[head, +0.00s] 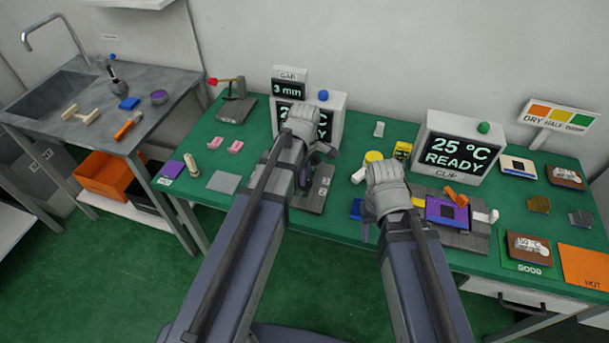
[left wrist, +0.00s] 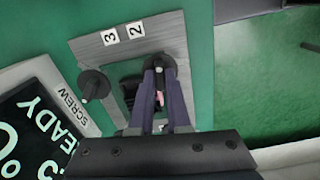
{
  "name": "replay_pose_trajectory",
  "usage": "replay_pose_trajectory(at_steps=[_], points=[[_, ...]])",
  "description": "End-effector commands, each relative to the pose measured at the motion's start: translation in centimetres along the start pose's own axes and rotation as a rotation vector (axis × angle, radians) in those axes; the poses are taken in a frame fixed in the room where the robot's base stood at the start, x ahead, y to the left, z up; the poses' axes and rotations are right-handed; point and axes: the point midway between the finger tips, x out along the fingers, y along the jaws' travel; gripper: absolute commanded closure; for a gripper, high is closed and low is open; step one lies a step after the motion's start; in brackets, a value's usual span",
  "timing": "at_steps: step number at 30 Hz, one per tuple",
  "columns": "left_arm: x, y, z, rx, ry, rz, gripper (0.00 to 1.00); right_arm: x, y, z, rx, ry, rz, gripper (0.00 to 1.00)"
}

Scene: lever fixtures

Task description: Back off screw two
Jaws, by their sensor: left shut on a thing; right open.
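In the left wrist view, a grey fixture plate (left wrist: 96,48) carries the labels 3 and 2 and two black knobbed screws. Screw two (left wrist: 159,58), on the side of label 2, is between the fingers of my left gripper (left wrist: 160,74), which is shut on it. The other screw (left wrist: 93,84), on the side of label 3, stands free to the left. In the head view the fixture plate (head: 313,201) is partly hidden by my left arm. My right gripper is mostly hidden behind its wrist (head: 384,190) in the head view, above the right part of the green table.
A SCREW display (left wrist: 40,120) stands beside the fixture, half hidden by my left arm in the head view. The CLIP display (head: 458,148) reads 25 °C READY. A purple-topped fixture (head: 447,214) lies near my right gripper. Pink pieces (head: 235,146) lie left of my left arm.

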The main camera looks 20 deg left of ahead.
Motion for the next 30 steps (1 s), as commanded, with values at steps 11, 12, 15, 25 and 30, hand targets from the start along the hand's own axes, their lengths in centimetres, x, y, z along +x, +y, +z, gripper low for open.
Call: replay_pose_trajectory(at_steps=[11, 12, 15, 25, 30], points=[[0.00, -0.01, -0.01, -0.357, 0.000, 0.000, 1.00, 0.00, 0.00, 0.00, 0.000, 0.000, 0.000, 0.50], [0.00, -0.02, -0.01, -0.395, 0.000, 0.000, 1.00, 0.00, 0.00, 0.00, 0.000, 0.000, 0.000, 0.50], [0.00, -0.02, -0.01, -0.487, 0.000, 0.000, 1.00, 0.00, 0.00, 0.00, 0.000, 0.000, 0.000, 0.50], [0.01, -0.02, -0.01, -0.744, 0.000, 0.000, 1.00, 0.01, 0.00, 0.00, 0.000, 0.000, 0.000, 0.50], [0.01, -0.02, -0.01, -0.835, 0.000, 0.000, 1.00, 0.01, 0.00, 0.00, 0.000, 0.000, 0.000, 0.50]])
